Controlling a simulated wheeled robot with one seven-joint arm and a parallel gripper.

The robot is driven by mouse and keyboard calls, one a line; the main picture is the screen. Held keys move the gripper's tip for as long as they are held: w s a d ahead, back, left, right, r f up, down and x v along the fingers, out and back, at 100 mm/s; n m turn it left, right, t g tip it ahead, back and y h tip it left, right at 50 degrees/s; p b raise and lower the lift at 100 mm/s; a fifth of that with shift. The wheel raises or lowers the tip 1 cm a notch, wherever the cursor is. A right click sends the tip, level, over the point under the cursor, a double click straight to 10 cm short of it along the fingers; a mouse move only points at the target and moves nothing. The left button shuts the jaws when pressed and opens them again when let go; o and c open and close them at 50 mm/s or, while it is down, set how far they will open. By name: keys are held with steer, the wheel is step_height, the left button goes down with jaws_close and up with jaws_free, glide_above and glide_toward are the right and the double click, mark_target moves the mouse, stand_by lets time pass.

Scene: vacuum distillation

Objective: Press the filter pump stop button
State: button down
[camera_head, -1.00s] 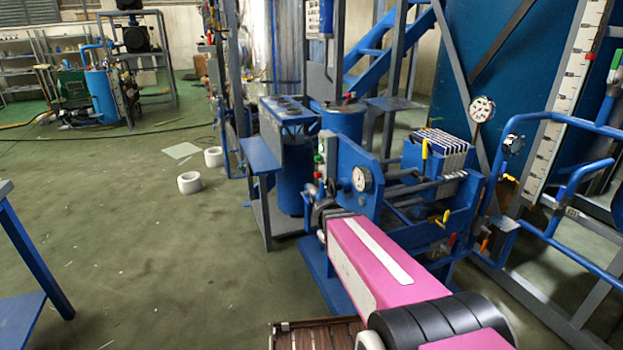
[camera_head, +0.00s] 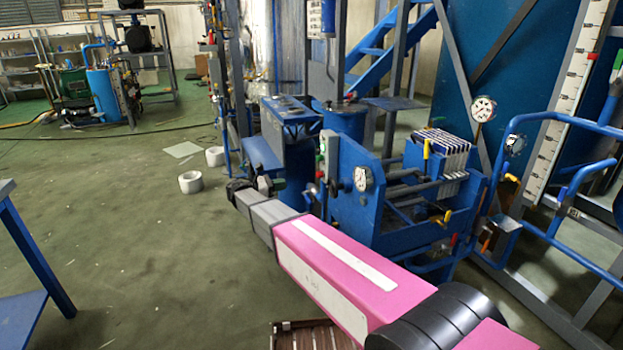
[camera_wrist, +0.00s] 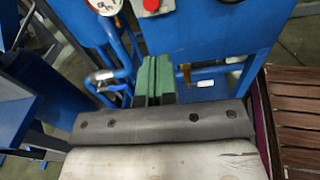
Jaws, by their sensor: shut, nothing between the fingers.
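A small grey control box (camera_head: 328,152) with green and red buttons is fixed to the left end of the blue filter unit (camera_head: 347,212) in the head view. In the wrist view a red button (camera_wrist: 151,4) on a pale plate shows at the top edge, partly cut off. I cannot read its label. My gripper (camera_wrist: 155,68) shows two green fingers close together, empty, below the red button in that picture and apart from it. In the head view my gripper (camera_head: 238,187) is left of the filter unit, lower than the control box.
A pressure gauge (camera_head: 362,179) sits right of the control box on the blue panel. A blue stand (camera_head: 275,150) is behind my gripper. White rolls (camera_head: 190,182) lie on the floor. The floor at left is mostly open. A brown slatted surface (camera_wrist: 300,125) is at right in the wrist view.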

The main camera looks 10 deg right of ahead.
mark_target(317, 176)
steer(key=shift+w+a+r, duration=0.15)
steer(key=shift+a+r, duration=0.2)
steer(key=shift+a, duration=0.15)
steer(key=shift+d, duration=0.1)
steer(key=x, duration=1.3)
steer(key=shift+w+d+r, duration=0.15)
steer(key=shift+d, duration=0.25)
